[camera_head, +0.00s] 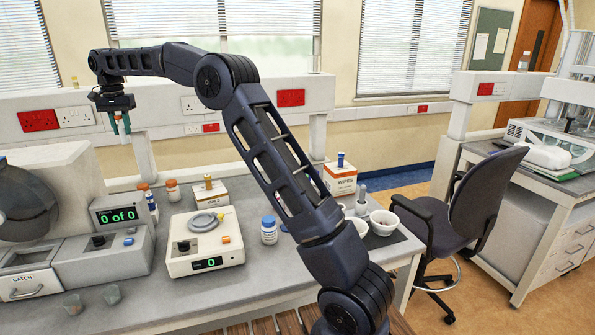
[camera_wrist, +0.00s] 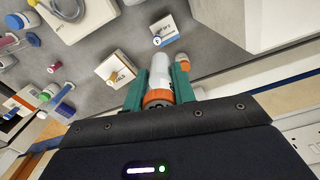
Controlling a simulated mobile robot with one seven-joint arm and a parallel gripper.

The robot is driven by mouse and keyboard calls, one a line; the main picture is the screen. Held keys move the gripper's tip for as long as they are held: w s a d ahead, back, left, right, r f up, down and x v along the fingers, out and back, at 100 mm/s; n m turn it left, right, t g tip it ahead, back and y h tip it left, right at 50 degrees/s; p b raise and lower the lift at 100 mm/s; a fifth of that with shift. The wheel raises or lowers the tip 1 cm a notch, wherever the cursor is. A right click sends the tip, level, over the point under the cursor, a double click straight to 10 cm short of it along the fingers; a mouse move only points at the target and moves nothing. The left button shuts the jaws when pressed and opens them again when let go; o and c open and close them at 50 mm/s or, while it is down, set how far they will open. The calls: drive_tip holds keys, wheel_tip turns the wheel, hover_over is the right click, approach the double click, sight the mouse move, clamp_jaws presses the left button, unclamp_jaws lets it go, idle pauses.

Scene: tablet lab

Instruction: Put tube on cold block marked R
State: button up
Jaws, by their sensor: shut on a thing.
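My gripper (camera_head: 121,122) is raised high above the back left of the bench, its teal fingers pointing down. In the wrist view it is shut on a pale tube (camera_wrist: 160,68) with an orange end, which lies between the two fingers. The held tube is hard to make out in the head view. I see no letter R on anything, and I cannot tell which thing is the cold block.
Below stand a small labelled box (camera_head: 210,196), orange-capped bottles (camera_head: 173,192) and a white device reading 0 (camera_head: 205,248). A blue-capped bottle (camera_head: 269,233), a wipes box (camera_head: 341,183) and white bowls (camera_head: 384,222) stand farther right. A counter reads 0 of 0 (camera_head: 119,215).

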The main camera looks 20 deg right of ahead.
drive_tip(key=w+d+f, duration=0.4)
drive_tip(key=w+d, duration=0.1)
drive_tip(key=d, duration=0.2)
drive_tip(key=w+d+f, duration=0.5)
drive_tip(key=d, duration=0.2)
drive_tip(key=w+d+f+n, duration=0.1)
drive_tip(key=w+d+f, duration=0.35)
drive_tip(key=d, duration=0.85)
drive_tip(key=w+d+f, duration=0.2)
drive_tip(key=d+f, duration=0.5)
drive_tip(key=d, duration=0.5)
drive_tip(key=w+d+f+n, duration=0.1)
drive_tip(key=w+d+f, duration=0.35)
drive_tip(key=d, duration=0.85)
drive_tip(key=s+d+r+m, duration=0.1)
drive_tip(key=d+r, duration=0.7)
drive_tip(key=d, duration=0.4)
drive_tip(key=s+d+r+m, duration=0.1)
drive_tip(key=d+r, duration=0.6)
drive_tip(key=d, duration=0.4)
drive_tip(key=f, duration=1.9)
drive_tip(key=shift+d+f, duration=0.15)
drive_tip(key=shift+d, duration=0.05)
drive_tip(key=shift+f, duration=0.1)
drive_tip(key=o, duration=1)
